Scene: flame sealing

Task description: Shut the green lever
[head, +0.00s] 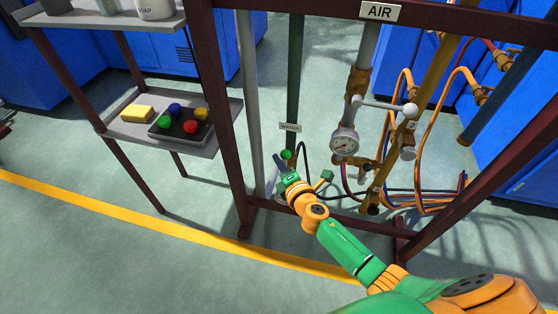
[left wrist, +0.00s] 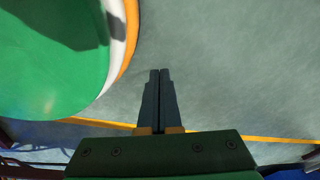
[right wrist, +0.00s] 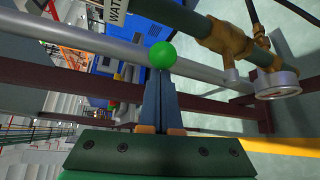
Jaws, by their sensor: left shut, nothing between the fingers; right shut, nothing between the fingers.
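The green lever shows as a round green knob (head: 286,155) just below the WATER label, beside the dark green pipe. My right gripper (head: 279,162) is shut and empty, with its fingertips at the knob. In the right wrist view the knob (right wrist: 162,55) sits right at the ends of the shut fingers (right wrist: 158,80); I cannot tell whether they touch. The lever's arm is mostly hidden behind my gripper. My left gripper (left wrist: 159,78) is shut and empty over bare floor, and is outside the head view.
The maroon frame's left post (head: 222,120) stands left of my right gripper. To the right are a pressure gauge (head: 344,143), a white-balled lever (head: 385,105) and orange hoses (head: 462,84).

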